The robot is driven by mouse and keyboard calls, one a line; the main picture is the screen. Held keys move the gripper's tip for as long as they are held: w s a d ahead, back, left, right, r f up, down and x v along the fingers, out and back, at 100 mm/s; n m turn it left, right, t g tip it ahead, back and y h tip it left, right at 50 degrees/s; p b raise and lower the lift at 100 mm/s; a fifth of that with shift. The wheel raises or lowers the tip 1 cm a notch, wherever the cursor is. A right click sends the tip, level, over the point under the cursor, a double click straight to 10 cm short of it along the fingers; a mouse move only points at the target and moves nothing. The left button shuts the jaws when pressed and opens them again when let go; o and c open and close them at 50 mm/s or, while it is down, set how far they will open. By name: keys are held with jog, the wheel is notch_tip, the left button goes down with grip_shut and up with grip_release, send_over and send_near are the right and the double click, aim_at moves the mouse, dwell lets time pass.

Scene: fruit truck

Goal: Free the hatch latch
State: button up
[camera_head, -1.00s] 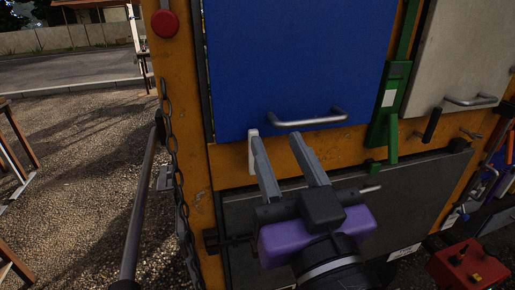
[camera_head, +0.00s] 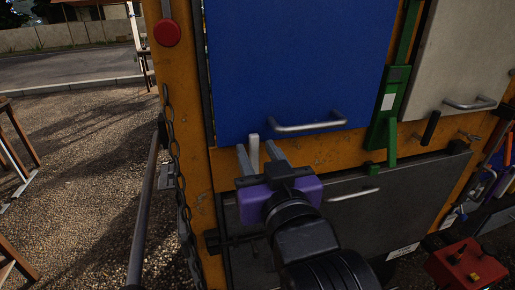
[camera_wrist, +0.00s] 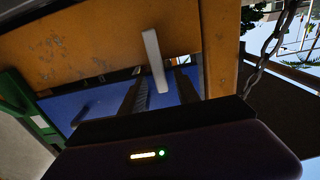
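A pale grey latch bar (camera_head: 254,152) stands upright at the lower left edge of the blue hatch (camera_head: 290,65), overlapping the orange frame. It also shows in the wrist view (camera_wrist: 154,60), lying between my fingers. My gripper (camera_head: 257,148) is open, its two grey fingers pointing up at the panel on either side of the latch bar. I see a gap beside the bar in the wrist view (camera_wrist: 160,82), but cannot tell whether either finger touches it. The blue hatch lies flat against the frame and has a metal handle (camera_head: 308,127).
A green bar mechanism (camera_head: 388,110) is right of the blue hatch, with a white hatch (camera_head: 460,60) beyond it. A grey drawer front (camera_head: 400,195) lies below. A hanging chain (camera_head: 175,150) and a red button (camera_head: 167,32) are at left. A red box (camera_head: 465,265) is lower right.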

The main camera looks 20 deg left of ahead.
jog(key=shift+w+a, duration=0.15)
jog(key=shift+w, duration=0.05)
jog(key=shift+c, duration=0.2)
grip_shut()
jog(key=shift+f, duration=0.1)
dwell(1.1)
